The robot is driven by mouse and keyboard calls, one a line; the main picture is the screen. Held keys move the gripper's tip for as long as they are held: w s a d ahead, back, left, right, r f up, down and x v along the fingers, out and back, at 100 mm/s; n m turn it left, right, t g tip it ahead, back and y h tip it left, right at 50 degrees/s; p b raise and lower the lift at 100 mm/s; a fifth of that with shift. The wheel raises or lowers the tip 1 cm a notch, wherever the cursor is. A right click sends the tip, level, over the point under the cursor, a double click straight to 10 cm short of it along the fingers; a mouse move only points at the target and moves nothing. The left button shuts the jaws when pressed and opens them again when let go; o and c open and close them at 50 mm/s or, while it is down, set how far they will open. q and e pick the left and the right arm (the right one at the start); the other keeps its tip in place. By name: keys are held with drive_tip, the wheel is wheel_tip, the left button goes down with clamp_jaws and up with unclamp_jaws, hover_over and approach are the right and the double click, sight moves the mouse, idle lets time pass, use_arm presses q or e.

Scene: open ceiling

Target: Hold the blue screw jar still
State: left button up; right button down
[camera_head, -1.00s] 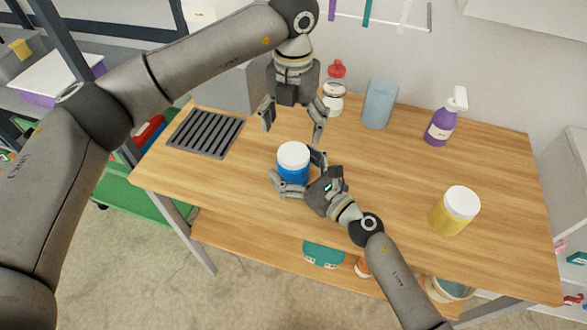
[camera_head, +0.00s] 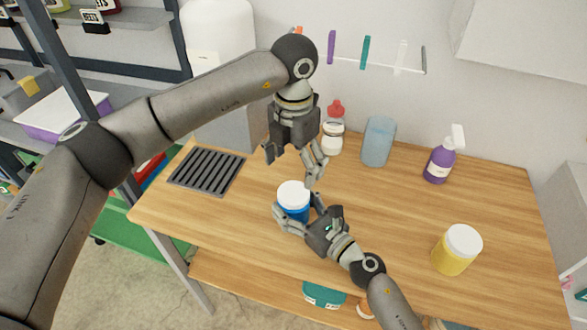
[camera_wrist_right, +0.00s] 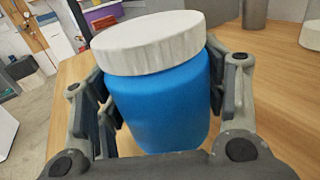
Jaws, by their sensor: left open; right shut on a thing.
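The blue screw jar (camera_head: 296,214) with a white lid (camera_head: 293,190) stands upright on the wooden table. My right gripper (camera_head: 298,208) is shut around its blue body, one finger on each side. The right wrist view shows the jar's blue body (camera_wrist_right: 160,105) between the finger pads, with the lid above them. My left gripper (camera_head: 292,166) is open and empty, above and slightly behind the jar, fingers pointing down. Its right finger comes close to the lid in the picture; I cannot tell whether they touch. The jar's lower front is partly hidden by my right gripper.
A yellow jar (camera_head: 456,255) with a white lid stands at the right. A purple spray bottle (camera_head: 439,165), a blue cup (camera_head: 378,143) and a red-topped bottle (camera_head: 333,130) stand along the back. A dark grille (camera_head: 206,172) lies at the left. The table between is clear.

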sight(293, 192)
use_arm(q)
drive_tip(key=m, duration=2.2)
drive_tip(key=shift+m, duration=0.4)
drive_tip(key=m, duration=0.4)
drive_tip(key=shift+m, duration=0.4)
drive_tip(key=m, duration=0.4)
drive_tip(key=shift+m, duration=0.4)
drive_tip(key=m, duration=0.3)
drive_tip(key=shift+m, duration=0.3)
drive_tip(key=shift+f, duration=4.05)
